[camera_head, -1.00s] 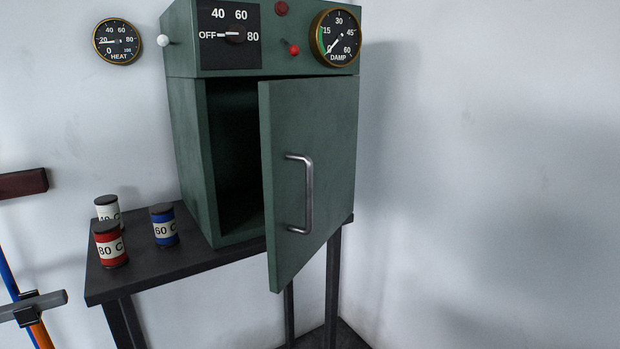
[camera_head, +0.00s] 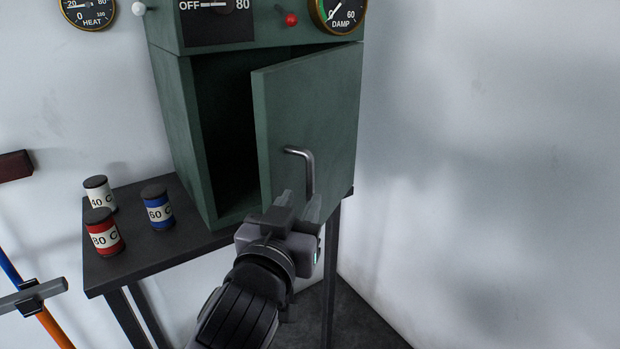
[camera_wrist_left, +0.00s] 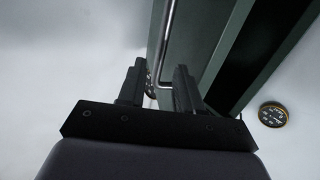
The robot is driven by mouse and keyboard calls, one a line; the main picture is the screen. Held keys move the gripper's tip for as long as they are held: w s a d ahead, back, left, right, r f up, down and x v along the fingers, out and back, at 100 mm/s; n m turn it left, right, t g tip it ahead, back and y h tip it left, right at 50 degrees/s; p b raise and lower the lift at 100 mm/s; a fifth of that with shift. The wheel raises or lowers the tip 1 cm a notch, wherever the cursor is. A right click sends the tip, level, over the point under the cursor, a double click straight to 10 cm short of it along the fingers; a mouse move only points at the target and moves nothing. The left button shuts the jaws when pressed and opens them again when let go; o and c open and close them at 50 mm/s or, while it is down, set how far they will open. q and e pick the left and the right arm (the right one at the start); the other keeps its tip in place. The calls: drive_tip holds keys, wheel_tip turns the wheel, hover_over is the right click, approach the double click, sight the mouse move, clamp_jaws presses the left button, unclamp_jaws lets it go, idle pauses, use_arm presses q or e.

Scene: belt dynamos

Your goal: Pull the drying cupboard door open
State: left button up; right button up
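The drying cupboard (camera_head: 172,85) is a dark green box on a black table. Its door (camera_head: 320,110) stands partly open, hinged at the right, with the dark inside showing at the left. The door carries a bent metal bar handle (camera_head: 309,170); its lower part is hidden behind my gripper. My left gripper (camera_head: 300,203) is at the lower handle with its fingers apart. In the left wrist view the handle (camera_wrist_left: 166,45) runs down between the open fingers (camera_wrist_left: 160,68); I cannot tell whether they touch it. My right gripper is not in view.
White (camera_head: 98,193), red (camera_head: 104,232) and blue (camera_head: 158,207) labelled canisters stand on the black table (camera_head: 150,262) left of the cupboard. A red-knobbed lever (camera_head: 291,19) and the damp gauge (camera_head: 338,12) sit above the door. The space right of the cupboard is clear up to the wall.

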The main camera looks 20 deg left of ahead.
sight(309, 188)
use_arm(q)
drive_tip(key=shift+w+a+f+p, duration=0.1)
drive_tip(key=shift+w+p, duration=0.2)
drive_tip(key=shift+w, duration=1.35)
drive_tip(key=shift+w+a+p, duration=0.1)
drive_tip(key=shift+w+p, duration=0.2)
drive_tip(key=shift+w, duration=1.3)
clamp_jaws()
